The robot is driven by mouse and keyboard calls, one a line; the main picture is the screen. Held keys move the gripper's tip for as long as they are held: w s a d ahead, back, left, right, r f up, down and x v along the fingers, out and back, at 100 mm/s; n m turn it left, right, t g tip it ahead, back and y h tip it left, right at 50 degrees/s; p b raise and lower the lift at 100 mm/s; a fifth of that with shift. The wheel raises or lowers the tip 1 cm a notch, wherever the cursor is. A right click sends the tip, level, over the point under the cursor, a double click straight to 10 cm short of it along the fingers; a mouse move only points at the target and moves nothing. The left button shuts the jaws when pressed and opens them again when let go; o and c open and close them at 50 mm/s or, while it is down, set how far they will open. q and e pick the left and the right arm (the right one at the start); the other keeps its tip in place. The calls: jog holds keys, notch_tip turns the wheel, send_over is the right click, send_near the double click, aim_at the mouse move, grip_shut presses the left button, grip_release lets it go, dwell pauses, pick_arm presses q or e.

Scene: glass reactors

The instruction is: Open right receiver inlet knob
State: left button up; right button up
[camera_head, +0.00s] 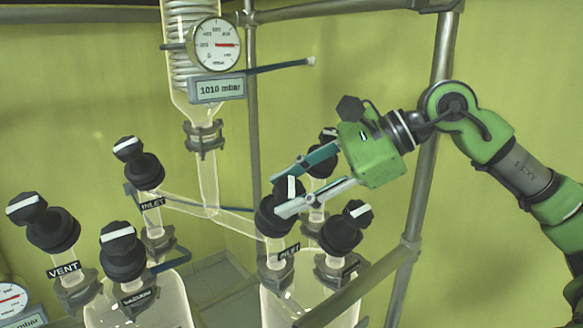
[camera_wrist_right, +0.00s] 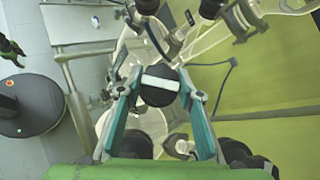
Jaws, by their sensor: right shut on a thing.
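The right receiver inlet knob (camera_head: 272,212) is black with a white stripe on top. It sits above a small label on the right glass receiver (camera_head: 280,308). My right gripper (camera_head: 281,194) comes in from the right and is shut on this knob, one finger on each side. In the right wrist view the knob (camera_wrist_right: 158,86) lies between the two fingertips, its white stripe running across the picture. A small green and black part at the left edge of the right wrist view looks like my left gripper (camera_wrist_right: 11,50); its fingers are too small to judge.
Another black knob (camera_head: 346,226) stands close right of the held one, and one (camera_head: 322,159) behind it. The left receiver has its own inlet, vent (camera_head: 45,222) and vacuum knobs. A gauge (camera_head: 217,44) and metal frame posts (camera_head: 428,130) stand nearby.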

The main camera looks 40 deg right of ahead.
jog(key=shift+d+r+n+g+p, duration=0.1)
jog(key=shift+r+n+g+p, duration=0.15)
jog(key=shift+n+g+p, duration=0.6)
jog(key=shift+f+n+g+p, duration=0.2)
jog(key=shift+n+g+p, duration=0.4)
jog(key=shift+n, duration=0.45)
jog(key=n+g, duration=0.1)
jog(key=n, duration=0.1)
jog(key=n+g, duration=0.1)
jog(key=n, duration=0.1)
jog(key=shift+w+f+g+h, duration=0.1)
jog(key=shift+g+h, duration=0.25)
jog(key=shift+h, duration=0.05)
pick_arm(q)
jog(key=shift+r, duration=2.25)
pick_arm(e)
jog(key=shift+n+g+h, duration=0.4)
jog(key=shift+n+g, duration=0.1)
jog(key=shift+n, duration=0.6)
jog(key=shift+n+g+h, duration=0.4)
jog(key=shift+n+g, duration=0.1)
jog(key=shift+n, duration=0.6)
jog(key=o, duration=1.1)
pick_arm(q)
jog(key=shift+s, duration=0.15)
